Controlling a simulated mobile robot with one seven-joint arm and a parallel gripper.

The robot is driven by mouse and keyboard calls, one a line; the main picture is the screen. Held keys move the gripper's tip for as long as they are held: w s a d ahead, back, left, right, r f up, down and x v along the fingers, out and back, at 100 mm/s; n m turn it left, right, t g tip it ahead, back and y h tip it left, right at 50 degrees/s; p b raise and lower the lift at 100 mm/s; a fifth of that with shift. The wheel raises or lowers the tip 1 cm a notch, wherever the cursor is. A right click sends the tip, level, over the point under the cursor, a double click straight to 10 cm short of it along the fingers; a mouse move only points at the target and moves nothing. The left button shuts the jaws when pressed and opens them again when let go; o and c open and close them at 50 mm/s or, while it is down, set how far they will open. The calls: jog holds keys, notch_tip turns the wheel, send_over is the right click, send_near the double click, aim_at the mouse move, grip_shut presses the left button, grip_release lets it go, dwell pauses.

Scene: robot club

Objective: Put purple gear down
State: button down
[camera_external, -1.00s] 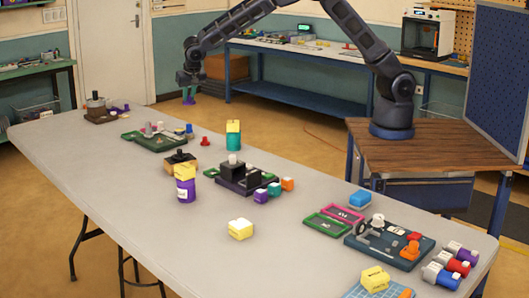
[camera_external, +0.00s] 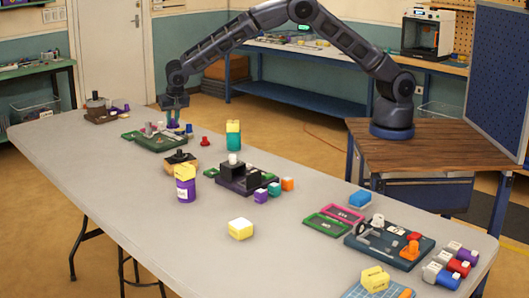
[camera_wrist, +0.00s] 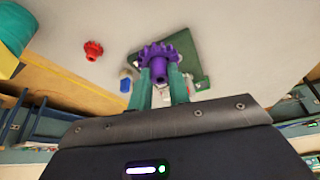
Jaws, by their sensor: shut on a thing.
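The purple gear (camera_wrist: 159,62) is between the teal fingers of my gripper (camera_wrist: 160,85) in the wrist view. The gripper is shut on it. In the external view my gripper (camera_external: 174,112) points down at the far part of the long table, over or just behind the green tray (camera_external: 158,143). The gear is small and mostly hidden there, so I cannot tell whether it touches anything. The green tray also shows behind the gear in the wrist view (camera_wrist: 194,57).
A red piece (camera_external: 205,140) and a blue piece (camera_external: 189,129) stand near the tray. A teal jar with a yellow top (camera_external: 233,140) stands to the right. A brown block set (camera_external: 98,112) is to the left. The table's (camera_external: 120,190) near-left part is clear.

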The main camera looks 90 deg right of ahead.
notch_tip(320, 180, down, 11)
jog(key=shift+f, duration=0.15)
dwell(0.4)
jog(key=shift+f, duration=0.15)
jog(key=c, duration=1.3)
grip_release()
